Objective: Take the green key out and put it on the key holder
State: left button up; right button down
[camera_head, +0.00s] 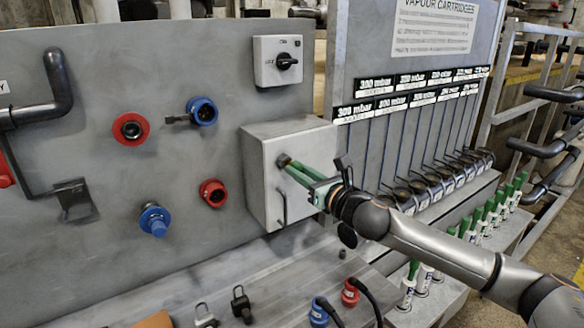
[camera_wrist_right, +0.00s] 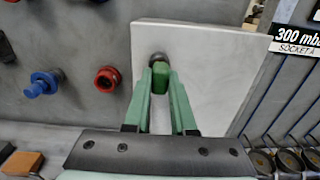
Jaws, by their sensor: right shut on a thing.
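The green key (camera_wrist_right: 160,78) shows in the right wrist view as a short green grip at a dark round lock on the front of a pale grey box (camera_head: 262,190). My right gripper (camera_head: 294,169) reaches the box from the right in the head view. Its two green fingers are shut on the key, one on each side, in the right wrist view (camera_wrist_right: 160,84). The fingers hide most of the key in the head view. I cannot tell how far the key sits in the lock. I cannot identify the key holder with certainty. My left gripper is not in view.
Red and blue round fittings (camera_head: 130,129) stick out of the grey panel left of the box. A rotary switch (camera_head: 278,60) is above it. A cartridge rack (camera_head: 430,180) and several green-topped bottles (camera_head: 490,215) stand to the right. Padlocks (camera_head: 241,304) lie on the ledge below.

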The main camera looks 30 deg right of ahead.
jog(key=shift+s+d+b, duration=0.15)
jog(key=shift+s+b, duration=0.85)
jog(key=shift+s, duration=1.25)
jog(key=shift+f, duration=0.1)
